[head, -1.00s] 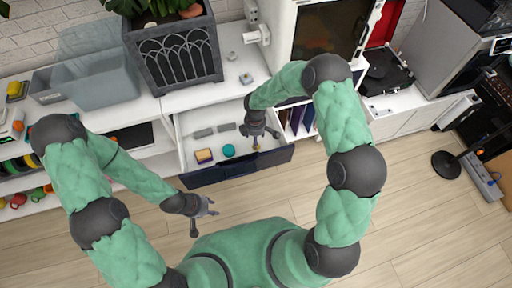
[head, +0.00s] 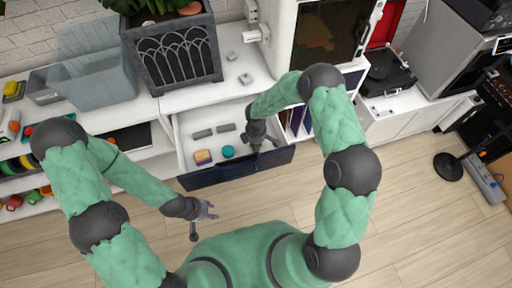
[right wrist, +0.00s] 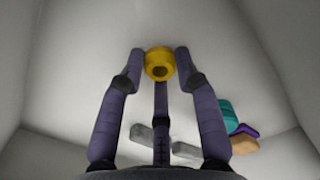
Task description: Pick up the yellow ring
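The yellow ring (right wrist: 160,64) lies on the pale drawer floor in the right wrist view. In the head view my right gripper (head: 257,144) reaches down into the open drawer (head: 236,172), and the ring is mostly hidden there. My left gripper (head: 205,212) is open and empty over the floor, in front of the drawer.
The drawer also holds a teal round piece (head: 228,152), a tan and purple block (head: 203,157) and grey pieces (head: 202,134). The drawer walls stand close around my right gripper. A planter (head: 172,50) and a clear bin (head: 95,80) stand on the cabinet above.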

